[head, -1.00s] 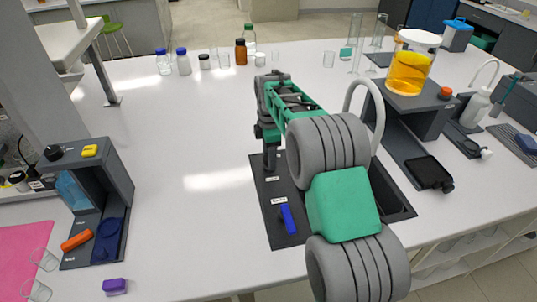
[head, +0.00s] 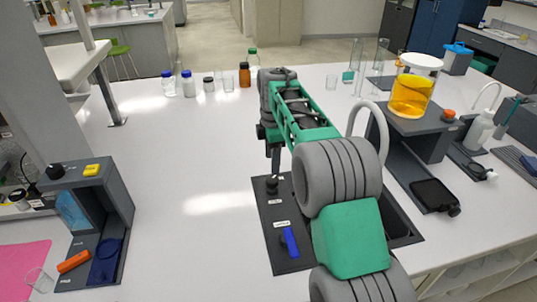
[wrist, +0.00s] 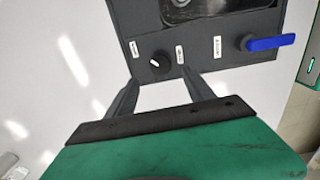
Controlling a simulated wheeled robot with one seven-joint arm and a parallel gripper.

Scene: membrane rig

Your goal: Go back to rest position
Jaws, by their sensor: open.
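My gripper (wrist: 165,90) is open and empty in the wrist view, its two dark fingers apart. It hangs over the edge of a dark panel, close to a black knob (wrist: 154,63) with a white mark. A blue lever (wrist: 268,43) sits on the same panel, to the right of the knob. In the head view the panel (head: 277,232) lies on the white bench, with the blue lever (head: 290,242) towards its front. My green and grey arm covers part of the panel and the sink beside it.
A stand (head: 428,122) with a vessel of orange liquid (head: 410,95) is right of my arm. A dark frame (head: 122,205) stands at the left. Bottles (head: 188,84) line the back. The bench's middle left is clear.

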